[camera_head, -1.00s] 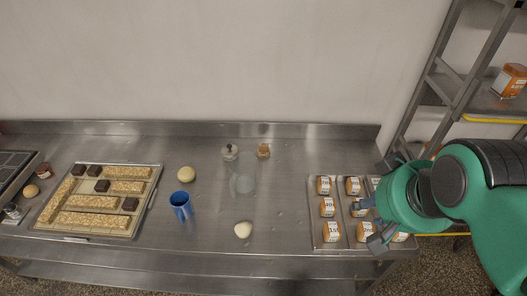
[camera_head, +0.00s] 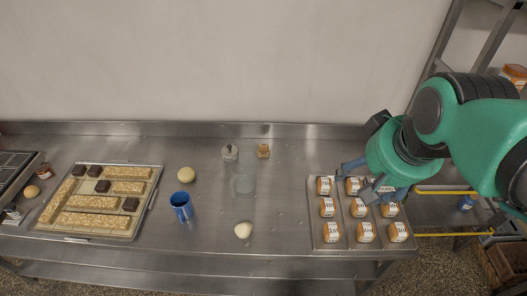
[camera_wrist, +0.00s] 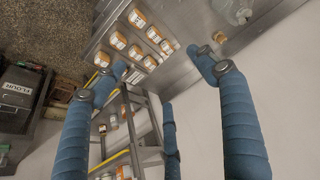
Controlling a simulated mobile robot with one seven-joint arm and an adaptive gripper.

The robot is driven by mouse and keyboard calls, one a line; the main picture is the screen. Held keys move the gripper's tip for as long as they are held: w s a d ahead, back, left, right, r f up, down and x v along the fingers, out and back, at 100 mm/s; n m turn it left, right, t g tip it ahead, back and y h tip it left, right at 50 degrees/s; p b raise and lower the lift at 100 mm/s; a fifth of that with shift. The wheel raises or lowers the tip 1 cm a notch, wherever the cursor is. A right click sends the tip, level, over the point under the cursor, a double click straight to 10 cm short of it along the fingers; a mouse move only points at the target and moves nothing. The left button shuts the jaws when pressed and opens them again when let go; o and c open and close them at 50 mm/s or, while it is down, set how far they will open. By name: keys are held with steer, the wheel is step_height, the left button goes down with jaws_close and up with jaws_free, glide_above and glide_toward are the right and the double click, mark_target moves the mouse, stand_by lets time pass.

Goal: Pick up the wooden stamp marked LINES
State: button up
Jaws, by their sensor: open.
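A small wooden, tan-brown object (camera_head: 263,151), which may be the stamp, stands at the back of the steel table, right of centre. Its marking is too small to read. A similar brown piece shows in the wrist view (camera_wrist: 220,37) near the table edge. My gripper (camera_head: 358,180) is open and empty, over the tray of jars at the right, well right of the wooden object. In the wrist view its blue fingers (camera_wrist: 157,62) are spread with nothing between them.
Left of the wooden object are a small grey-topped pot (camera_head: 230,153) and a clear container (camera_head: 243,184). A shelf rack stands right.

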steer(key=w+a+r+g+p, duration=0.1)
steer(key=w+a, duration=0.1)
steer(key=w, duration=0.6)
steer(key=w+a+r, duration=0.1)
steer(key=w+a, duration=0.1)
steer(key=w, duration=0.7)
steer(key=g+p, duration=0.3)
steer(key=g, duration=0.1)
glide_above(264, 145)
step_height(264, 145, down, 33)
steer(key=shift+s+a+r, duration=0.1)
steer(key=shift+a+r, duration=0.05)
steer(key=shift+r, duration=0.05)
steer(key=shift+f+b, duration=0.5)
steer(key=shift+f, duration=3.75)
steer(key=shift+f, duration=2.65)
